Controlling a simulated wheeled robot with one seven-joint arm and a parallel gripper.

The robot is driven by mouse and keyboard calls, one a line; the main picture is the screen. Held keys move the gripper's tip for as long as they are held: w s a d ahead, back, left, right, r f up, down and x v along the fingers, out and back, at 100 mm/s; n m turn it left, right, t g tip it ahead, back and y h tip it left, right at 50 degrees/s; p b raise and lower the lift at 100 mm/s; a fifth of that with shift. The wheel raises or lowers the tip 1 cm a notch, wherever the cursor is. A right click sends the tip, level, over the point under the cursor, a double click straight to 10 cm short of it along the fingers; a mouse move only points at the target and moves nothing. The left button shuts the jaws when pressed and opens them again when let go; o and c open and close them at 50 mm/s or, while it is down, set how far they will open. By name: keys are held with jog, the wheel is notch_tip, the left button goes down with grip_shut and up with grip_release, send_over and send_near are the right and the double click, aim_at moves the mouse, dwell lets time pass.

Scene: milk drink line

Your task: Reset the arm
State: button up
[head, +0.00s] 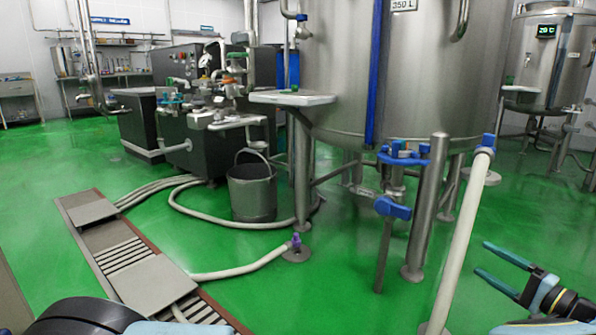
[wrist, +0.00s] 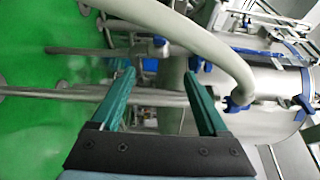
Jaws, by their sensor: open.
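My gripper (head: 508,269) is at the lower right of the head view, its two green fingers spread apart with nothing between them. In the wrist view my gripper (wrist: 163,84) also shows open and empty, both fingers pointing up the picture. A thick pale hose (wrist: 195,40) curves across beyond the fingertips in that view; I cannot tell how far off it is. In the head view the pale hose (head: 461,240) runs down from a blue fitting, left of my gripper and apart from it.
A large steel tank (head: 335,65) stands on legs, with a blue-handled valve (head: 393,208) below. A steel post (head: 428,210) stands beside it. A bucket (head: 252,192) and a floor drain (head: 150,285) lie left. Green floor (head: 60,170) is clear at far left.

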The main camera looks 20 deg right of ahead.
jog(key=w+a+r+n+g+y, duration=0.1)
jog(key=w+a+n+g+y, duration=0.2)
jog(key=w+a, duration=0.8)
jog(key=w+a+r+n+g+y, duration=0.15)
jog(key=w+a+g, duration=0.45)
jog(key=w, duration=0.9)
jog(key=w+a+n+g+h, duration=0.1)
jog(key=w+a+n+g, duration=0.2)
jog(key=a, duration=1.1)
jog(key=w+a+n+g+h, duration=0.15)
jog(key=a+g, duration=0.25)
jog(key=a, duration=0.9)
jog(key=s+a+r+n+h+p, duration=0.1)
jog(key=s+a+r+n+h, duration=0.2)
jog(key=s+a, duration=0.65)
jog(key=s+a+r+n+h+p, duration=0.1)
jog(key=s+a+r+n+h, duration=0.2)
jog(key=s+a, duration=0.65)
notch_tip(320, 180, up, 38)
jog(key=w+a+p, duration=0.1)
jog(key=w+p, duration=0.1)
jog(key=p, duration=3.5)
jog(key=shift+w+a+y, duration=0.2)
jog(key=shift+a+y, duration=0.1)
jog(key=shift+a, duration=0.05)
jog(key=shift+r, duration=0.1)
